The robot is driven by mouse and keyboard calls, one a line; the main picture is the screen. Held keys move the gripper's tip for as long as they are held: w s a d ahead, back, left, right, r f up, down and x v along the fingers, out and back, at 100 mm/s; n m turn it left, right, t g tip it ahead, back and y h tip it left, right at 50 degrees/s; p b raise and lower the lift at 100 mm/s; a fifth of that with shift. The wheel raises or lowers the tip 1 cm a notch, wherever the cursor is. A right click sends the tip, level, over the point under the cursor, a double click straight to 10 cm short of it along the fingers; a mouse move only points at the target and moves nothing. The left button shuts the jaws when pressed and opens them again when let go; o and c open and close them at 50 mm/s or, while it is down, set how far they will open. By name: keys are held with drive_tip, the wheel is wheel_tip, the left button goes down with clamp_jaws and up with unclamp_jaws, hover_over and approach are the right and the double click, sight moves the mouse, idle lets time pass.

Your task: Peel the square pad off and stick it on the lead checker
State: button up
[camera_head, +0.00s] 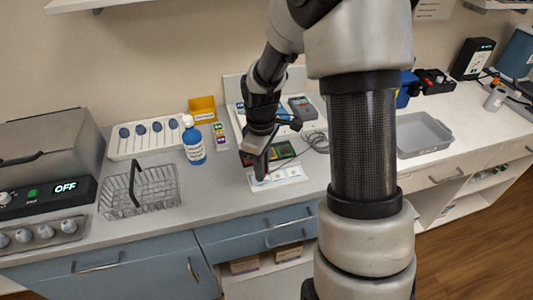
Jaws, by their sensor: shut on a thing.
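My gripper (258,168) is above the front part of the counter, pointing down at a white card (290,174) with small light pads. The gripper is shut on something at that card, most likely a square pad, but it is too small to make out. Behind the gripper lies a dark device with a green and a red part (283,152), partly hidden by the gripper. A grey boxy device (302,108) sits on a white tray further back, with thin cables near it. I cannot tell which of these is the lead checker.
A blue-labelled bottle (193,141), a wire basket (140,188) and a white rack with blue knobs (150,135) stand left of my gripper. A grey tray (424,134) lies at right, beyond my arm. The counter between basket and card is clear.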

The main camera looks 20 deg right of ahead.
drive_tip(key=shift+r, duration=0.15)
drive_tip(key=shift+r+p, duration=2)
drive_tip(key=shift+r, duration=0.4)
